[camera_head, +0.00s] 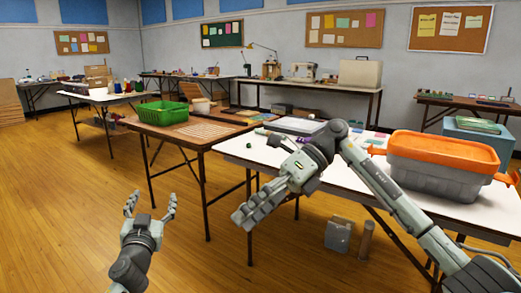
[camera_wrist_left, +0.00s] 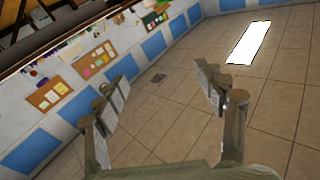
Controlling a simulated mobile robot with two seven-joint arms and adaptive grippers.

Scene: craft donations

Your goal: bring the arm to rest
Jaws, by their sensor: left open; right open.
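My left gripper (camera_head: 150,206) is at the lower left of the head view, over bare wooden floor. Its fingers are spread and hold nothing. In the left wrist view its open fingers (camera_wrist_left: 165,110) frame only the room's ceiling tiles and a tilted wall. My right gripper (camera_head: 247,215) is near the middle of the head view, in front of the white table's (camera_head: 236,148) near edge. Its arm comes in from the lower right and crosses in front of that table. Its fingers point down to the left, with nothing seen in them.
An orange-lidded grey bin (camera_head: 440,170) stands on the white table's right part. A brown table (camera_head: 190,136) with a green basket (camera_head: 163,113) adjoins it at the left. Floor (camera_head: 75,200) at the left is clear.

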